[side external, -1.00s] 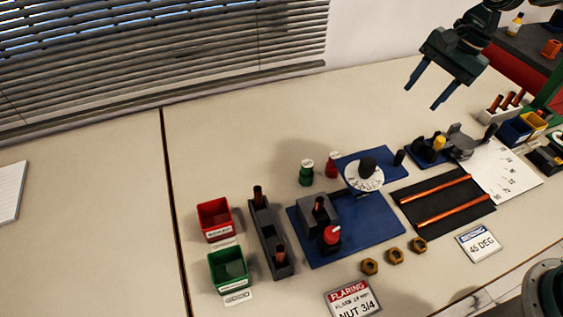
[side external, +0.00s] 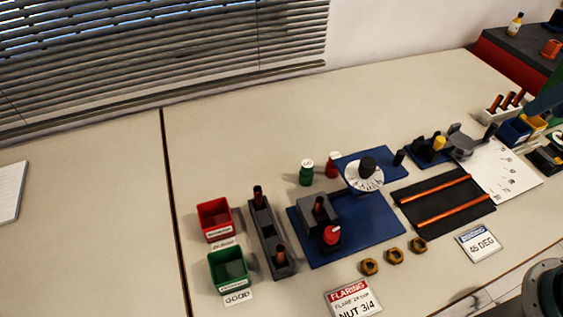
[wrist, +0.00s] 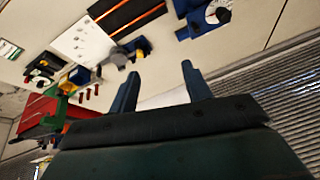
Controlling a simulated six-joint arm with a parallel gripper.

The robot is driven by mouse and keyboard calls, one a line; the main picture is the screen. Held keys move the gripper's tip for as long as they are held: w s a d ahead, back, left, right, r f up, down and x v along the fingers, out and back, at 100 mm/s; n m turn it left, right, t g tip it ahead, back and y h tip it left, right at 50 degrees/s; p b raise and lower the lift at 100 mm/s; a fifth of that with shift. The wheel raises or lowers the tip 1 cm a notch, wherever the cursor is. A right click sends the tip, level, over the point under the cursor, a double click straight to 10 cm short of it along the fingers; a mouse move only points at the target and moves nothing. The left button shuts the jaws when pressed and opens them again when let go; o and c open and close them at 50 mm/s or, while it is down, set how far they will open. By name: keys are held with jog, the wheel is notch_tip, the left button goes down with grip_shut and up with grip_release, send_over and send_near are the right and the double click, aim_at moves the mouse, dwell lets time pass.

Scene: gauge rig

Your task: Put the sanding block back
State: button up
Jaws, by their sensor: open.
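I cannot make out a sanding block for certain in either view. My gripper (wrist: 160,70) shows in the wrist view with its two blue fingers apart and nothing between them. It is tilted above the bench, and the tools lie beyond the fingertips.
A black mat (side external: 426,212) with copper tubes, a white sheet (side external: 505,178), blue plates (side external: 372,238), a red bin (side external: 214,219) and a green bin (side external: 229,269) cover the front. A white rack (side external: 497,112) holds tubes at right.

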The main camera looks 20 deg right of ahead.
jog(key=s+n, duration=0.1)
jog(key=s, duration=0.2)
jog(key=s+d+n, duration=0.1)
jog(key=s, duration=0.1)
jog(key=shift+s+d+f+n+t+h, duration=0.1)
jog(key=shift+s+f+n+t+h, duration=0.2)
jog(key=shift+f+t, duration=0.1)
jog(key=shift+w, duration=0.15)
dwell(0.9)
